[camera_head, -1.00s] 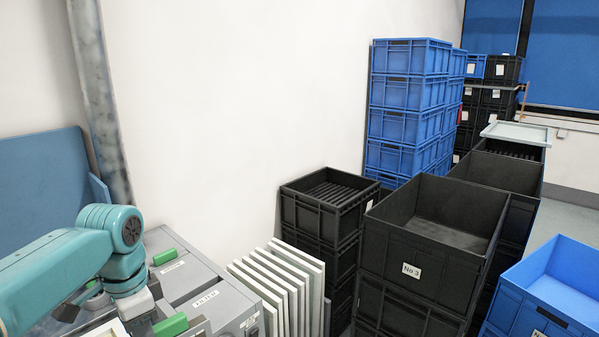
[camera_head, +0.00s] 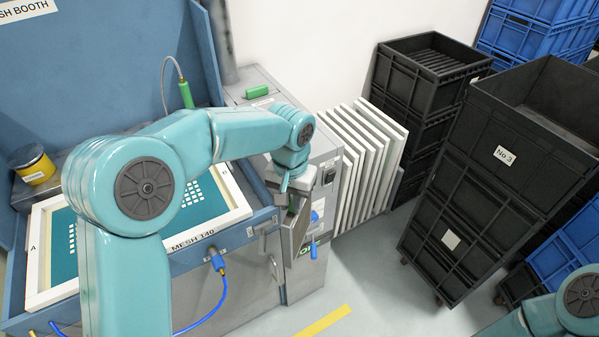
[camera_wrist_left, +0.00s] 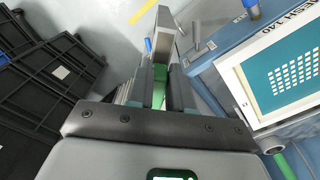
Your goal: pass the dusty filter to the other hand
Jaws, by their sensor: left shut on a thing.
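The dusty filter (camera_head: 296,230) is a thin, flat panel with a pale grey frame, seen nearly edge-on in the head view. My left gripper (camera_head: 290,203) is shut on its upper end, and it hangs tilted in front of the grey cabinet.
The wash booth with a framed mesh screen (camera_head: 238,213) is at the left. The grey cabinet (camera_head: 318,165) and several upright white frames (camera_head: 365,160) stand behind the filter. Stacked black crates (camera_head: 480,200) are at right. The floor (camera_head: 385,270) between is clear.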

